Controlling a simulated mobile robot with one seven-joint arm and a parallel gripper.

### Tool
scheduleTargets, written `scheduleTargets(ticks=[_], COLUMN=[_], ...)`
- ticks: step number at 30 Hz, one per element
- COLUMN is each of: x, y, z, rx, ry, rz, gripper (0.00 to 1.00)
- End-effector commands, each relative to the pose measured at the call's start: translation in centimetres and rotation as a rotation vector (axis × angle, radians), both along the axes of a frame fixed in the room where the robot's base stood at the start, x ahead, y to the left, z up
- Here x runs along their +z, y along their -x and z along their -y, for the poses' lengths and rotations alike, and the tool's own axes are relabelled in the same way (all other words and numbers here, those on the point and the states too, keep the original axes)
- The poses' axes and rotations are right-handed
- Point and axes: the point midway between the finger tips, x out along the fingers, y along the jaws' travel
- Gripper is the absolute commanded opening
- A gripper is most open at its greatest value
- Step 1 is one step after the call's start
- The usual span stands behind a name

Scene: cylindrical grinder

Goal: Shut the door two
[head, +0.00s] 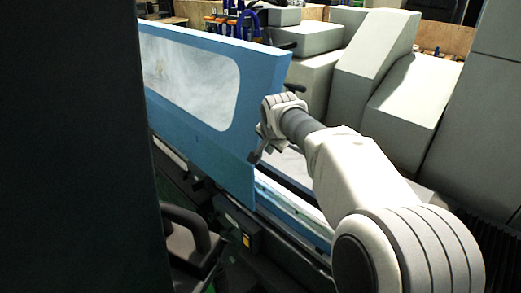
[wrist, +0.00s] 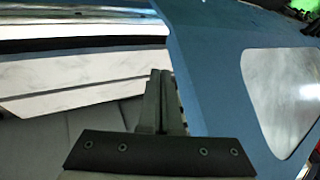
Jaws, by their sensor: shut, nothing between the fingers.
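A blue sliding door (head: 262,75) with a pale window stands on the machine's front rail in the head view. In the wrist view the same blue door (wrist: 215,85) fills the right side, with part of its window at the far right. My gripper (head: 254,158) is shut and empty, at the right end edge of the door in the head view. In the wrist view its fingers (wrist: 160,75) lie together beside the door's edge. I cannot tell whether they touch the door. Which numbered door this is does not show.
A blue and white rail (head: 295,205) runs right of the door along the machine's front. Grey machine housings (head: 345,85) stand behind. A dark panel (head: 75,150) blocks the left of the head view, and a black handle (head: 190,235) is low beside it.

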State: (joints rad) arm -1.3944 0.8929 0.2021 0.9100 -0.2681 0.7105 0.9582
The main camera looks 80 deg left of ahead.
Motion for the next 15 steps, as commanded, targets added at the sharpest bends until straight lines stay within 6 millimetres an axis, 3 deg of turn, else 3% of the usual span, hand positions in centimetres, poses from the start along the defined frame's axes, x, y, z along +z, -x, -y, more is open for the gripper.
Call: scheduleTargets(ticks=[2, 15], x=[-0.1, 6.1], y=[-0.9, 0.0], z=[0.4, 5.0], rx=[-0.004, -0.001], ry=[0.001, 0.002], rz=[0.0, 0.001], gripper=[0.0, 0.0])
